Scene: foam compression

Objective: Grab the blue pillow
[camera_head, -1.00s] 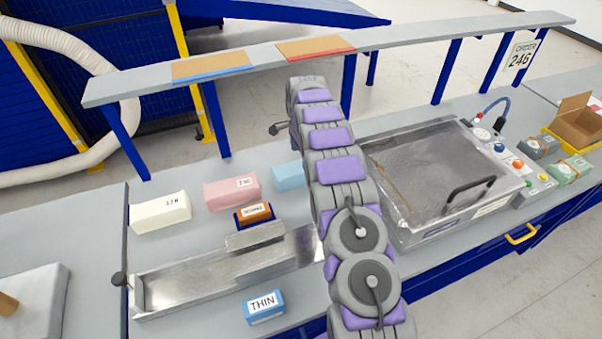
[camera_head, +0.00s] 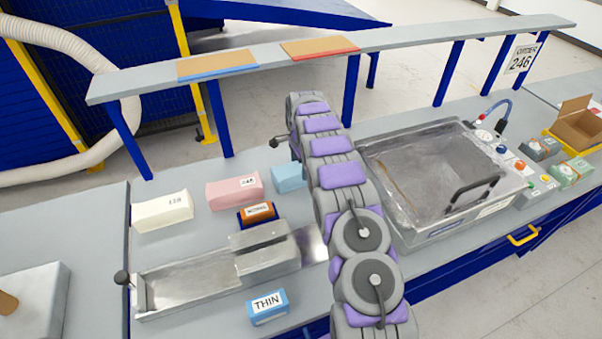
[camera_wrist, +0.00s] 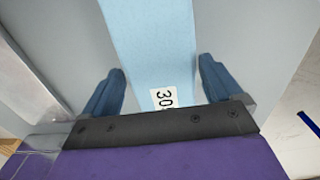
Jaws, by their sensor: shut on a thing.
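The blue pillow is a light blue foam block. In the head view (camera_head: 288,178) it lies on the grey bench beside the pink block, its right part hidden behind my arm. In the wrist view the blue pillow (camera_wrist: 152,35) runs between the two dark blue fingers of my gripper (camera_wrist: 160,70), which is shut on it. A white label reading "30" and a cut-off part shows near the palm. My gripper is hidden in the head view.
Pink (camera_head: 235,190) and white (camera_head: 162,211) blocks lie to the left. A metal trough (camera_head: 185,284) with a sliding block (camera_head: 266,258) lies in front, near a box marked THIN (camera_head: 267,306). A clear-lidded machine (camera_head: 430,180) stands right. A raised shelf (camera_head: 400,47) spans behind.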

